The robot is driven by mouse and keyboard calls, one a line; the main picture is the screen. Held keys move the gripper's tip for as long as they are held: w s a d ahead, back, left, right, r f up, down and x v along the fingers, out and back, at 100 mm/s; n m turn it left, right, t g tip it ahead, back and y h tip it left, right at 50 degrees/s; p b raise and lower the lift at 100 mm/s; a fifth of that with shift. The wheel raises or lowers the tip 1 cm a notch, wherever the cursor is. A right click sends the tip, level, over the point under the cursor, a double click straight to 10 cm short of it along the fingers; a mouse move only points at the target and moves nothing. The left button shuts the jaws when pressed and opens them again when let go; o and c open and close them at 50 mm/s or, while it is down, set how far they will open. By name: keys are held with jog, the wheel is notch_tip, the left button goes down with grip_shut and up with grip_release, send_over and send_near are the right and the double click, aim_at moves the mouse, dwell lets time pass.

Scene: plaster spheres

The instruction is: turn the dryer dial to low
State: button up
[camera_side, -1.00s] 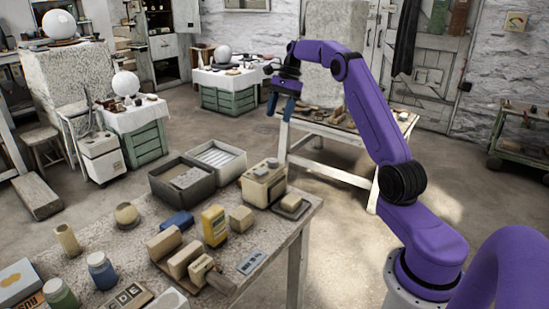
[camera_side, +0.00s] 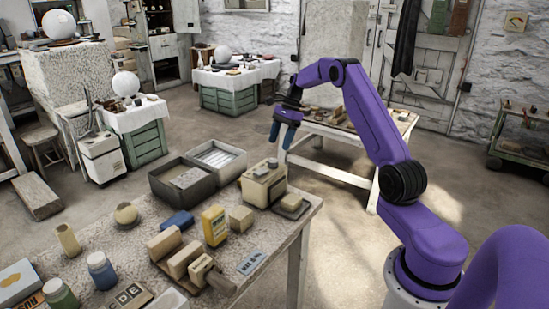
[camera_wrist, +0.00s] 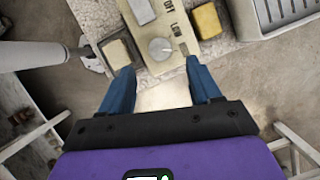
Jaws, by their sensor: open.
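The dryer looks to be the cream box (camera_side: 263,184) at the far right corner of the near table in the side view. I cannot tell the dial's setting. My gripper (camera_side: 284,136) is above and beyond the box in the side view, apart from it. In the wrist view my gripper (camera_wrist: 160,82) has its two blue fingers spread, with nothing between them. The dial appears just ahead of the fingertips, roughly centred.
A pale block on a dark base (camera_side: 291,205) stands close beside the box. A yellowish block (camera_side: 241,218) stands on its other side. Grey trays (camera_side: 183,182) lie behind. A white-legged bench (camera_side: 345,137) stands beyond my gripper. Open floor separates the tables.

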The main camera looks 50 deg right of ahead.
aim_at(274, 160)
jog(key=x, duration=0.7)
jog(key=shift+c, duration=0.3)
jog(key=shift+r, duration=0.1)
jog(key=c, duration=1)
